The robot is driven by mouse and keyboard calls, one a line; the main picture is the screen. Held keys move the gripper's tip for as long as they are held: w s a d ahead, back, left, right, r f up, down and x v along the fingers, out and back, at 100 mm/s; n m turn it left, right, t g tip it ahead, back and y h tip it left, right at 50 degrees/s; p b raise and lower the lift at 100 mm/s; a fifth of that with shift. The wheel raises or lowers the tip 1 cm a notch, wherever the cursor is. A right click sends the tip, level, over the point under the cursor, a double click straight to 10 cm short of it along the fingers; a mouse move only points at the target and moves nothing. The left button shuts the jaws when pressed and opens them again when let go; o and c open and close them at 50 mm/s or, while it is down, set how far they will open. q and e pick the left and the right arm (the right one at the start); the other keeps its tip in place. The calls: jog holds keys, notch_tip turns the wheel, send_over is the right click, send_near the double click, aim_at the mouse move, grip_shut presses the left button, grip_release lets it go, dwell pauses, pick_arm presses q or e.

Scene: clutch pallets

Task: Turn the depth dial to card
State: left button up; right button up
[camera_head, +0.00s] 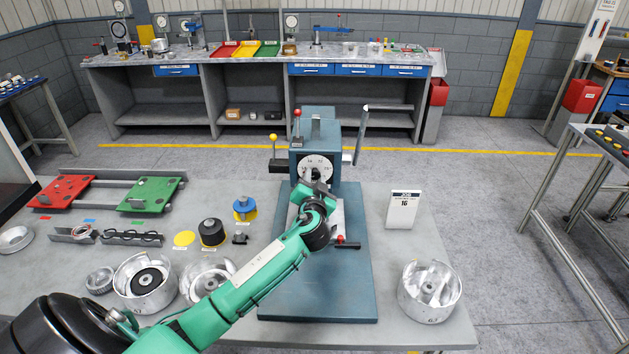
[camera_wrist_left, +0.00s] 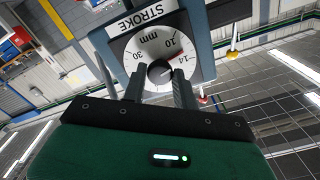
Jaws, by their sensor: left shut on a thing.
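The depth dial (camera_head: 318,160) is a white round face with dark numbers on the front of the blue-grey press (camera_head: 320,128). The white job card (camera_head: 404,205) stands to the right and shows 16.
A red-knobbed lever (camera_head: 297,125) and a yellow-knobbed one (camera_head: 273,150) rise at the press's left. A red-tipped handle (camera_head: 346,243) lies below my gripper. A metal housing (camera_head: 430,290) sits at the right front. Bare table lies between the card and housing.

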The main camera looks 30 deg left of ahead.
pick_arm(q)
jog(key=m, duration=0.4)
jog(key=m+p, duration=0.1)
jog(key=m, duration=0.4)
jog(key=shift+m, duration=0.3)
dwell(0.3)
jog(key=o, duration=1)
jog(key=shift+c, duration=0.2)
